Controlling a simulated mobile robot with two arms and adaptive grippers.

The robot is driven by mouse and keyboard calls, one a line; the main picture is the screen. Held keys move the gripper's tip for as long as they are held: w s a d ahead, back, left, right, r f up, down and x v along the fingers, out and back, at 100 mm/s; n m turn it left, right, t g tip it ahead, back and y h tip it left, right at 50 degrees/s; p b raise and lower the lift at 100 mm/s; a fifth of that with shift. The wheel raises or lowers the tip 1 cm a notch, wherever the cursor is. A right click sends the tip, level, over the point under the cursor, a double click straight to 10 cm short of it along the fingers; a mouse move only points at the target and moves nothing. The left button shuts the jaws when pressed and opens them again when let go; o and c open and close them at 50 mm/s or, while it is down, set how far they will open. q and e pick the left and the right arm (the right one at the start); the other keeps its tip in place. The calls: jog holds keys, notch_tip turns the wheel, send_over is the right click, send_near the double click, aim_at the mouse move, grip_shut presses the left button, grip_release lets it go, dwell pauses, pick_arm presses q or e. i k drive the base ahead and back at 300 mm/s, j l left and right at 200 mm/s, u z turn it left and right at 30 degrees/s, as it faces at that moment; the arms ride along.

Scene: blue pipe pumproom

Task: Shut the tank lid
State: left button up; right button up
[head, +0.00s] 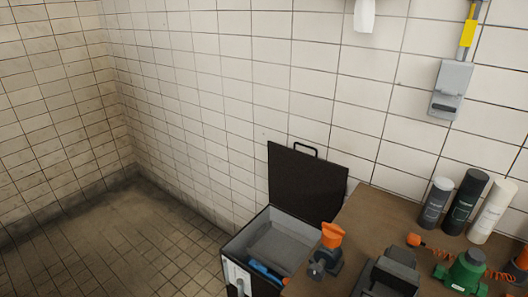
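The tank (236,247) is a light grey, open-topped box with dark edges at the bottom middle of the head view. A blue object (264,271) shows inside it near the front. The tank lid (305,185) is a dark flat panel standing raised at the tank's back side, close to the tiled wall. The lid has a black handle (305,149) on its top edge. The lid is open. The lower front of the tank is cut off by the frame. Neither of my grippers shows in this view.
A brown worktop (385,217) stands right of the tank, close to it. It carries an orange-topped tool (327,252), a black device (390,273), a green item (464,271) and several cylinders. A grey box (450,90) hangs on the wall. The floor (125,245) at left is clear.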

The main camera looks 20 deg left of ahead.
aim_at(312, 189)
jog(key=i+j+z, duration=0.2)
jog(key=j+z, duration=0.15)
jog(key=j, duration=0.7)
jog(key=i+j+z, duration=0.1)
jog(key=j+z, duration=0.25)
jog(key=j, duration=0.7)
jog(key=j+z, duration=0.3)
jog(key=j, duration=0.75)
